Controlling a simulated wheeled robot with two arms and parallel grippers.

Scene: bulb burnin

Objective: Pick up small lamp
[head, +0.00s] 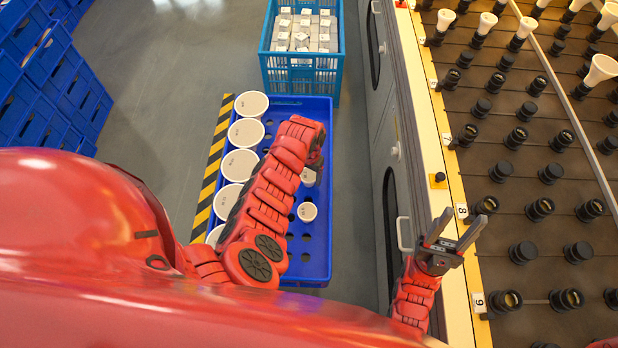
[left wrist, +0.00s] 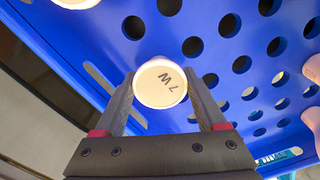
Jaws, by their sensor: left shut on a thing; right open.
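A small white lamp marked "7W" (left wrist: 160,84) sits between the fingers of my left gripper (left wrist: 162,100), which is shut on it. In the head view the left gripper is over the blue tray (head: 318,262) and mostly hidden by its own arm; part of the held lamp (head: 308,177) shows beside it. Another small white lamp (head: 307,211) stands in the tray just below it in the picture. It is partly seen at the top of the left wrist view (left wrist: 76,2). My right gripper (head: 450,230) is open and empty by the rack's edge.
Several larger white lamps (head: 240,165) line the tray's left side. A blue crate (head: 301,75) of boxes stands behind it. A rack (head: 520,180) with black sockets and some lamps is at the right, above grey cabinets (head: 385,110). Blue bins (head: 45,75) are stacked far left.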

